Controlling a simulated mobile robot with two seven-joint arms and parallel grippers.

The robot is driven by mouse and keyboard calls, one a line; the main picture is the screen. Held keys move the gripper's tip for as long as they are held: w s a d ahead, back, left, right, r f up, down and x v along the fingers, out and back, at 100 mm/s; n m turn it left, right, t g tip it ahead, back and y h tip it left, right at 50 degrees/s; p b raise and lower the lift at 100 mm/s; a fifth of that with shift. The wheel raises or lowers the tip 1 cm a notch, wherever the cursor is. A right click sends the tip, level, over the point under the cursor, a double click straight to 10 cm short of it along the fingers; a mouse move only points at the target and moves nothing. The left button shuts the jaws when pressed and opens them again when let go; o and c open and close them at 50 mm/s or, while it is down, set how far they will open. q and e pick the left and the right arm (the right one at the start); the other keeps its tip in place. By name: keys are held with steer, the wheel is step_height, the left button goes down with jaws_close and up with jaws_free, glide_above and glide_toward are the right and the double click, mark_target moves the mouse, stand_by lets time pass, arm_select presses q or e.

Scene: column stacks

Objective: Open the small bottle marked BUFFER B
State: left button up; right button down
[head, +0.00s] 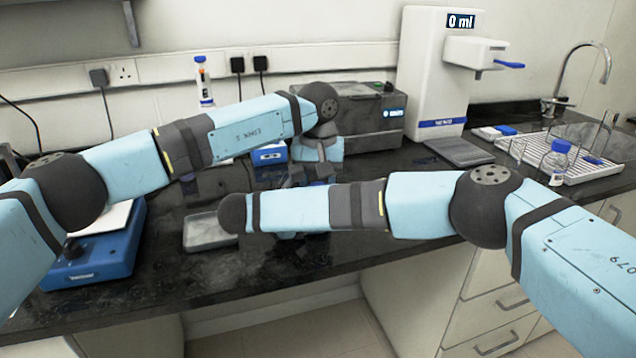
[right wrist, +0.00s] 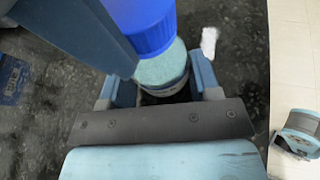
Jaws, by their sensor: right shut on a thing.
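A bottle with a ribbed blue cap (right wrist: 150,30) shows in the right wrist view; its label is not readable. My right gripper (right wrist: 165,92) is shut on the bottle's body, one finger on each side. A grey-blue part at the upper left of that view, probably of my left gripper, comes close to the cap; contact cannot be told. In the head view my left gripper (head: 308,174) points down over the bench, just behind my right forearm. That forearm hides most of my right gripper and the bottle there.
A grey tray (head: 210,246) lies left of my right wrist. A blue-based device (head: 95,262) stands at the left. A white dispenser (head: 425,75) stands at the back. A drying rack (head: 590,172) and a blue-capped bottle (head: 557,164) are at the right. Another tall bottle (head: 204,85) stands behind my left arm.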

arm_select(q)
steer(key=shift+o, duration=1.3)
steer(key=shift+r, duration=2.25)
arm_select(e)
steer(key=shift+c, duration=1.2)
jaws_free()
